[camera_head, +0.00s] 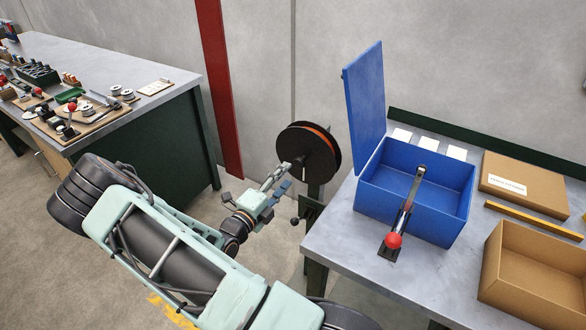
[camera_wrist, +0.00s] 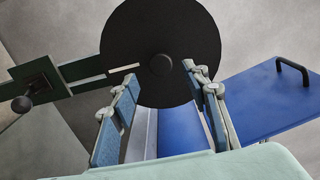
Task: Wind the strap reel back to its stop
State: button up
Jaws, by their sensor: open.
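The strap reel (camera_head: 309,148) is a black disc with an orange strap edge, on a dark green stand beside the workbench. In the wrist view the reel (camera_wrist: 150,30) faces me, with a round hub at its centre and a short pale mark left of the hub. My gripper (camera_head: 277,178) is open in front of the reel at its lower left. In the wrist view my gripper (camera_wrist: 161,78) has its two fingers apart, either side of the hub in the picture, with nothing between the pads. I cannot tell whether the fingers touch the disc. The strap's free end is not visible.
A black knob (camera_head: 294,221) sticks out from the stand below the reel. The workbench (camera_head: 340,235) holds an open blue box (camera_head: 415,215), a red-knobbed lever (camera_head: 393,240) and cardboard boxes (camera_head: 535,270). A cluttered second bench (camera_head: 150,110) stands at left. A red post (camera_head: 218,80) rises behind.

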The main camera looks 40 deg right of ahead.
jog(key=v, duration=0.3)
jog(key=shift+s+a, duration=0.2)
jog(key=shift+a, duration=0.1)
